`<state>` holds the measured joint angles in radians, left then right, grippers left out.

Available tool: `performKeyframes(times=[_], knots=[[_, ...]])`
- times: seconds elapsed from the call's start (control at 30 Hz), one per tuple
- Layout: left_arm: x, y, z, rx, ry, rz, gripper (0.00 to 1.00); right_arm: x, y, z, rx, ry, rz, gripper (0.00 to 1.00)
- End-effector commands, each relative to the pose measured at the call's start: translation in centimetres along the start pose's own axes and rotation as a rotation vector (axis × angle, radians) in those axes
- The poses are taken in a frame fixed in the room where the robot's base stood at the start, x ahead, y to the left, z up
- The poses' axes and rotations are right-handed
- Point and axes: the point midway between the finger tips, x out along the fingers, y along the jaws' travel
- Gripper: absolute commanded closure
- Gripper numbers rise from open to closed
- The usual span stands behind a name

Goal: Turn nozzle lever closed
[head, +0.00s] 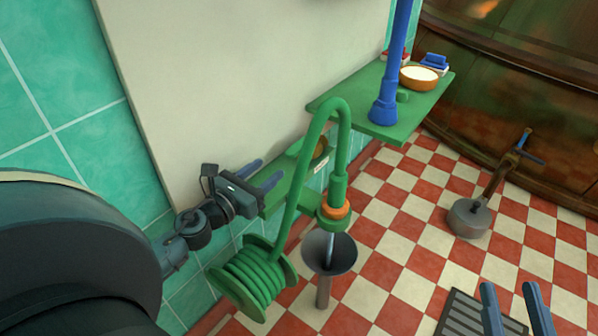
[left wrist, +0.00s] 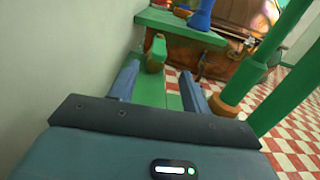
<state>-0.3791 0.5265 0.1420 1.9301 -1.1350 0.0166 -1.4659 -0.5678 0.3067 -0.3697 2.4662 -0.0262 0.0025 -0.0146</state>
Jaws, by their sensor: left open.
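The green hose (head: 298,190) arches up from a green reel and comes down to a nozzle with an orange collar (head: 334,209). A pale streak, like water, runs from the nozzle into a grey funnel (head: 330,262). I cannot clearly make out the nozzle lever. A small green piece with an orange-brown part (left wrist: 155,52) stands on the green wall shelf, just beyond my left fingertips. My left gripper (head: 270,168) is open and empty over the shelf, left of the hose; it also shows in the left wrist view (left wrist: 160,70). My right gripper (head: 510,287) is open at the lower right.
A green reel (head: 252,279) stands below my left gripper. A blue post (head: 384,105) and a bowl (head: 419,77) stand on the far green shelf (head: 366,126). A grey long-handled tool (head: 469,216) and a grate (head: 468,318) are on the checkered floor. A pale wall panel borders the left side.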

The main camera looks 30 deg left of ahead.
Motion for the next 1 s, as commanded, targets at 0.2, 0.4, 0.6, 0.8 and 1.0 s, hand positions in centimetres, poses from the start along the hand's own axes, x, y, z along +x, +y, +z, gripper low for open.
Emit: performKeyframes(times=[0.2,0.4,0.6,0.8,1.0], knots=[[0.4,0.0,-1.4,0.001,-0.002,-0.001,0.53,-0.1,-0.4,0.4,-0.014,0.041,-0.017,0.64],[3.0,0.1,-1.1,0.003,-0.003,-0.001,0.53,-0.1,-0.5,0.4,-0.005,0.028,-0.015,0.64],[6.8,0.1,-1.2,0.001,-0.004,0.001,0.53,-0.1,-0.5,0.5,-0.004,0.027,-0.015,0.64],[10.3,0.1,-1.3,0.002,-0.003,0.0,0.53,0.0,-0.4,0.4,-0.014,0.041,-0.016,0.64],[12.5,0.1,-1.4,-0.001,-0.002,0.001,0.53,0.1,-0.3,0.2,-0.025,0.057,-0.017,0.64]])
